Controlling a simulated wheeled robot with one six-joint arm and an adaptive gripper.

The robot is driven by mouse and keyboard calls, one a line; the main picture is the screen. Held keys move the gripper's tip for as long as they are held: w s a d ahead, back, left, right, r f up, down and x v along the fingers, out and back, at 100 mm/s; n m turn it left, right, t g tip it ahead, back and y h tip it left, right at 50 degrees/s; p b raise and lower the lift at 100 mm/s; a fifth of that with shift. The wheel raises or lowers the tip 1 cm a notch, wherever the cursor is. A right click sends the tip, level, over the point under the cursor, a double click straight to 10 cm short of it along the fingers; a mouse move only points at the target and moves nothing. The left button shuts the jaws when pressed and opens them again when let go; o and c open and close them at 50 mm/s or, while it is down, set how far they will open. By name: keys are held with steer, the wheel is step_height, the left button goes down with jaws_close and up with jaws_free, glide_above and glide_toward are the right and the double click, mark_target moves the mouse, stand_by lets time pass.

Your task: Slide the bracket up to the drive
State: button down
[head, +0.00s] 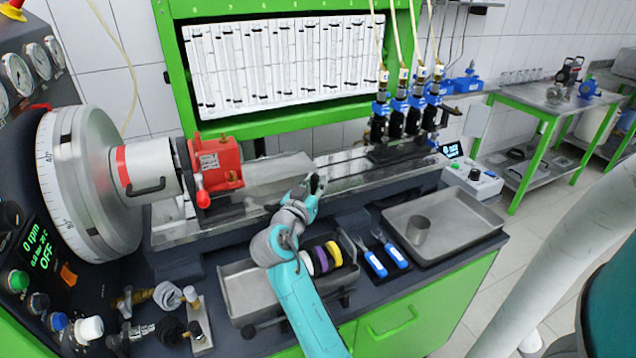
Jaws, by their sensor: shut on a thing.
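The drive (88,185) is the large silver dial wheel at the left, with a silver cylinder (150,168) sticking out to the right. A red unit (216,165) with a dark plate at its left side stands on the bench bed right at that cylinder's end. I cannot tell whether they touch or whether this unit is the bracket. My gripper (316,186) is over the bed, right of the red unit and apart from it. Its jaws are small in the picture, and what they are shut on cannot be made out.
Several black and blue injectors (400,120) stand on the bed (350,168) at the right. In front are a tray with a metal cup (418,230), blue-handled tools (388,255), coloured rings (325,257) and an empty tray (250,290). Fittings (165,297) lie at front left.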

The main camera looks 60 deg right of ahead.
steer(key=c, duration=0.9)
jaws_free()
steer(key=shift+c, duration=0.2)
steer(key=v, duration=1.2)
